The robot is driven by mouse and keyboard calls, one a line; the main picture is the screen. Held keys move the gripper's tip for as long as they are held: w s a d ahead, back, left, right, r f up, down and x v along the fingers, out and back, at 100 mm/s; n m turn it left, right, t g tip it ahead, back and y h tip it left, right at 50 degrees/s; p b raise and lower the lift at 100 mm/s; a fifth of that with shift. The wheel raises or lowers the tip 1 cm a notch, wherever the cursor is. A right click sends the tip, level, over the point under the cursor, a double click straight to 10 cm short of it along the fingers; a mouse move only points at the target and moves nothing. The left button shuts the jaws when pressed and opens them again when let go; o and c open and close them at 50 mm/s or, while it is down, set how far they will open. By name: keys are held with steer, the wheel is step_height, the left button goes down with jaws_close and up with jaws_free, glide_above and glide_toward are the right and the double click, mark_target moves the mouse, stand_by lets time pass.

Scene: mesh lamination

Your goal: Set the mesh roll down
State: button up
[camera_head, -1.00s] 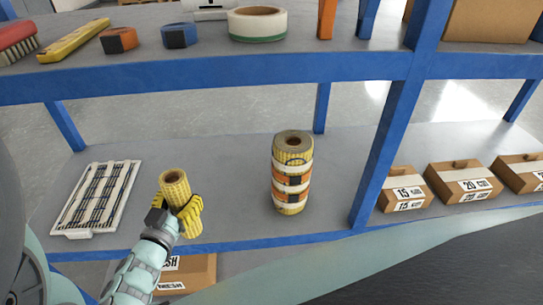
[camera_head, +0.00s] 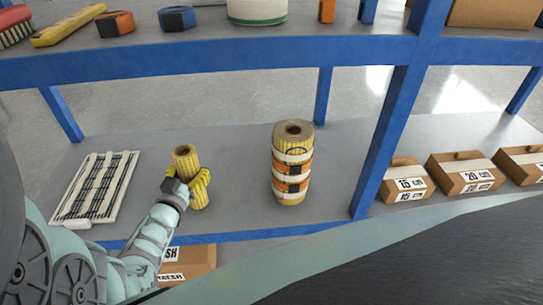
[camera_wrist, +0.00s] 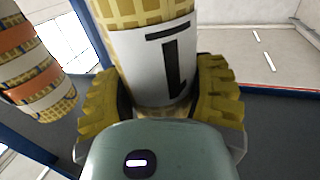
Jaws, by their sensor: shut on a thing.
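The mesh roll (camera_head: 186,156) is a small yellow roll with a hollow core, held upright in my gripper (camera_head: 199,186) over the lower shelf (camera_head: 236,176). In the wrist view the roll (camera_wrist: 150,60) has a white label with a black mark, and the yellow ribbed fingers of my gripper (camera_wrist: 160,108) close on both sides of it. The roll's lower end is hidden by the fingers and wrist, so I cannot tell whether it touches the shelf.
A larger banded yellow roll (camera_head: 291,165) stands to the right, with bare shelf between. A white slatted tray (camera_head: 72,219) lies to the left. The upper shelf edge (camera_head: 230,52) runs overhead.

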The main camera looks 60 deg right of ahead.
steer(key=shift+f, duration=0.3)
steer(key=shift+w+f, duration=0.1)
steer(key=shift+f, duration=0.05)
steer(key=o, duration=1.3)
